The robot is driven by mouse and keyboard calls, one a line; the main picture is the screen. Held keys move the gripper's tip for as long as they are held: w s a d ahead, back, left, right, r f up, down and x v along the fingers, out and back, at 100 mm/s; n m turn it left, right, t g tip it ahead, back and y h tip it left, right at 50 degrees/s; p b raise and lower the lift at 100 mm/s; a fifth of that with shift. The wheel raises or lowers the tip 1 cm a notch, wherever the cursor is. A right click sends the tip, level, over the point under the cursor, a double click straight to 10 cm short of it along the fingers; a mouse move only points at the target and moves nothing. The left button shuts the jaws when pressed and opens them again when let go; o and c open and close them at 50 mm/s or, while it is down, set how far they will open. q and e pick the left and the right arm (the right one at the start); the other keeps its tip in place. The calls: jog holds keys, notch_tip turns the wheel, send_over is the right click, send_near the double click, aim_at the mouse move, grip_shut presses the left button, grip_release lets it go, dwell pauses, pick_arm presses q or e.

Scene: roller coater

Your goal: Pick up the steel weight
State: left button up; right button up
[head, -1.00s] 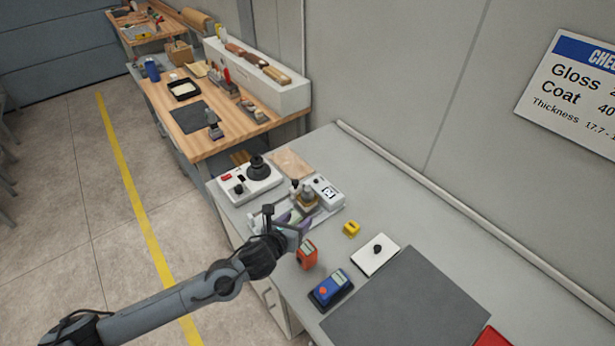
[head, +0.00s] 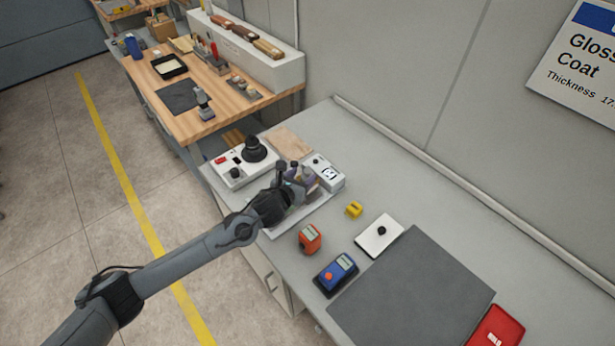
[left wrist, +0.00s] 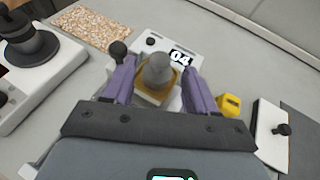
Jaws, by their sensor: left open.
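The steel weight (left wrist: 158,72) is a grey, rounded piece sitting on a brass-coloured base on the white device marked 04 (left wrist: 176,52). My left gripper (left wrist: 158,90) is open, with one purple finger on each side of the weight and base; I cannot tell whether either finger touches. In the head view my left gripper (head: 297,183) is over the white device (head: 325,172) and hides most of the weight. My right gripper is not in view.
A white unit with a black knob (head: 243,165) stands to the left, by a speckled board (head: 288,142). A yellow block (head: 354,209), orange meter (head: 309,239), blue meter (head: 336,273) and white plate with black knob (head: 379,236) lie to the right. A dark mat (head: 415,292) covers the front.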

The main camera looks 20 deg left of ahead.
aim_at(306, 173)
pick_arm(q)
jog(key=shift+x, duration=2.45)
grip_shut()
